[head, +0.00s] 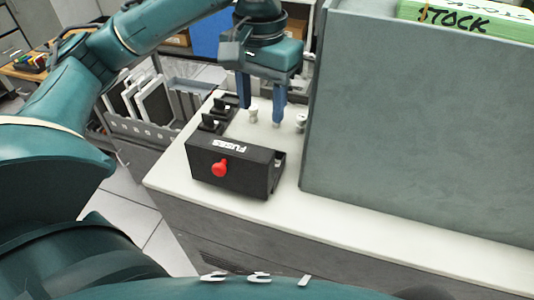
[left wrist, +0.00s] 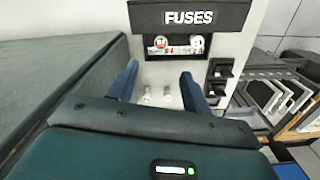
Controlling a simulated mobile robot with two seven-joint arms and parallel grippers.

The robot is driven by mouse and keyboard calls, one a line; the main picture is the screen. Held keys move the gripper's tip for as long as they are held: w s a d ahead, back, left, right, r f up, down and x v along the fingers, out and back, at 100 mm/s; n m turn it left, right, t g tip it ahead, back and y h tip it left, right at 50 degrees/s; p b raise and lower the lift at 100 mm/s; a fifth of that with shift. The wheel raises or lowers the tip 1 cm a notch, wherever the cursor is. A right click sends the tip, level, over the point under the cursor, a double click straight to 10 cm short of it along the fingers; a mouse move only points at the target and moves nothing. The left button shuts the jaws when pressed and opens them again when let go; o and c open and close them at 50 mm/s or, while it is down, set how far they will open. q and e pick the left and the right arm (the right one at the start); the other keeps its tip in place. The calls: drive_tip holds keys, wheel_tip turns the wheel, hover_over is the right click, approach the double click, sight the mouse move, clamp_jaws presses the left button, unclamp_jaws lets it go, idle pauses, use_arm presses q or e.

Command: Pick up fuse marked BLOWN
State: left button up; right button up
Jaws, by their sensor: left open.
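My left gripper (head: 262,112) is open, its blue fingers pointing down above the white counter. Two small pale fuses, a left one (left wrist: 147,95) and a right one (left wrist: 167,96), stand between the fingers in the left wrist view, apart from them. A black fuse box (head: 228,170) labelled FUSES, with a red knob (head: 220,168), stands nearer in the head view. Its open side in the left wrist view shows two round white pieces (left wrist: 197,43) and small lettering with some red. I cannot read BLOWN on any piece. My right gripper is not in view.
Black holders (head: 212,124) stand on the counter's left side. A tall grey panel (head: 410,130) closes off the right, with a green STOCK item (head: 465,20) on top. The counter (head: 370,218) is bare along its front. A rack of grey frames (head: 155,105) stands at the left.

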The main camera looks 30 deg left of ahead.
use_arm(q)
drive_tip(key=f, duration=0.6)
drive_tip(key=shift+s+f, duration=0.2)
drive_tip(key=shift+f, duration=2.55)
clamp_jaws()
